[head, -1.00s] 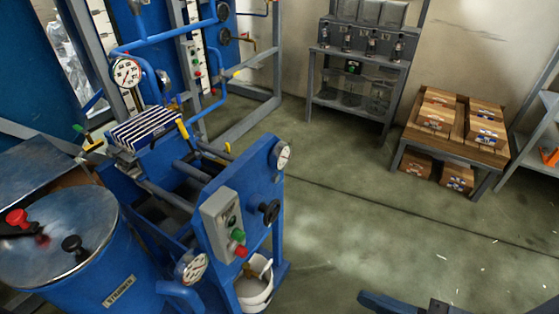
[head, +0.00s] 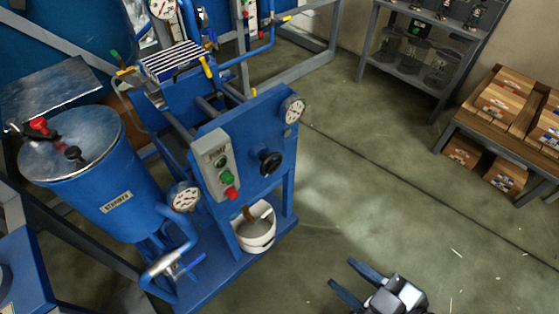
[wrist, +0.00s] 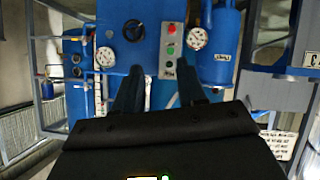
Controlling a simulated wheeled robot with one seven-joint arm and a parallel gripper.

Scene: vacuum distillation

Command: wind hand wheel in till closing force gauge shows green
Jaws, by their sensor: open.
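The black hand wheel (head: 270,162) is on the blue end plate (head: 248,150) of the press; the wrist view shows it upside down at the top (wrist: 133,29). A round white gauge (head: 292,109) sits at the plate's upper right corner, also in the wrist view (wrist: 105,57). Its needle and any green band are too small to read. My gripper (head: 345,276) is at the bottom of the head view, open and empty, apart from the wheel. In the wrist view its two dark fingers (wrist: 160,67) point toward the panel.
A grey button box (head: 220,165) is left of the wheel. A second gauge (head: 184,197) sits on a blue pipe. A white bucket (head: 256,235) stands under the plate. A blue tank (head: 100,185) is at left. Open floor (head: 370,190) lies right of the press.

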